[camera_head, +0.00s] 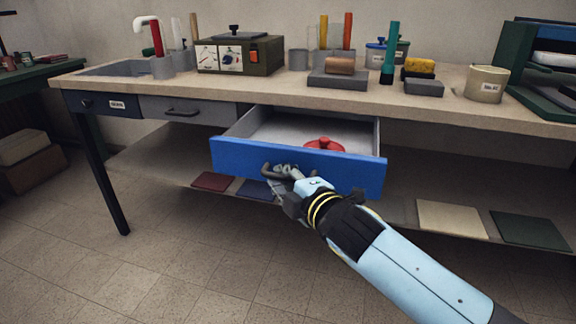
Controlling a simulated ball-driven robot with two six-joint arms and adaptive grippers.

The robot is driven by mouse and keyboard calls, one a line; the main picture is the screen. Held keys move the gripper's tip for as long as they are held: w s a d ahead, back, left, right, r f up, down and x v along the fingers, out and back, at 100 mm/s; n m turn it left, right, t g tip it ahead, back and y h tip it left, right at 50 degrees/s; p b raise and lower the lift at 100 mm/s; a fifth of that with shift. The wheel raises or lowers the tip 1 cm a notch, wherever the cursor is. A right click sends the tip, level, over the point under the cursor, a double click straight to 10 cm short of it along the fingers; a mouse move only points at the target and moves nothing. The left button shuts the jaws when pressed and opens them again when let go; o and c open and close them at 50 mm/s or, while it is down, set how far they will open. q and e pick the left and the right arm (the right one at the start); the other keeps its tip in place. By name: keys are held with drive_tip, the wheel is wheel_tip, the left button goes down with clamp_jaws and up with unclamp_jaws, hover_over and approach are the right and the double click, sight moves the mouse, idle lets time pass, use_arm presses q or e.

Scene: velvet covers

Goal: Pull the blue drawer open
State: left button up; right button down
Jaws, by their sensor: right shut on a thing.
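The blue drawer (235,156) stands pulled out from under the workbench, with its grey inside showing. A red lidded thing (324,145) sits in it, partly hidden behind the blue front. My right gripper (280,171) is at the drawer's front, shut on its dark handle (268,175). The gripper covers most of the handle. My right arm reaches in from the lower right. My left gripper is not in view.
The workbench top (270,91) holds a dark box with dials (240,55), a beige pot (486,84) and several tubes. A closed grey drawer (189,110) is left of the blue one. A low shelf (400,190) with flat coloured pieces lies below. The tiled floor in front looks clear.

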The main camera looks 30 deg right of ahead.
drive_tip(key=shift+s+a+r, duration=0.2)
drive_tip(key=shift+s+a, duration=0.1)
drive_tip(key=shift+a, duration=0.15)
drive_tip(key=c, duration=1.3)
unclamp_jaws()
drive_tip(key=shift+c, duration=0.2)
drive_tip(key=s+r, duration=0.1)
drive_tip(key=s, duration=1.1)
drive_tip(key=shift+a+r, duration=0.25)
drive_tip(key=shift+a, duration=0.15)
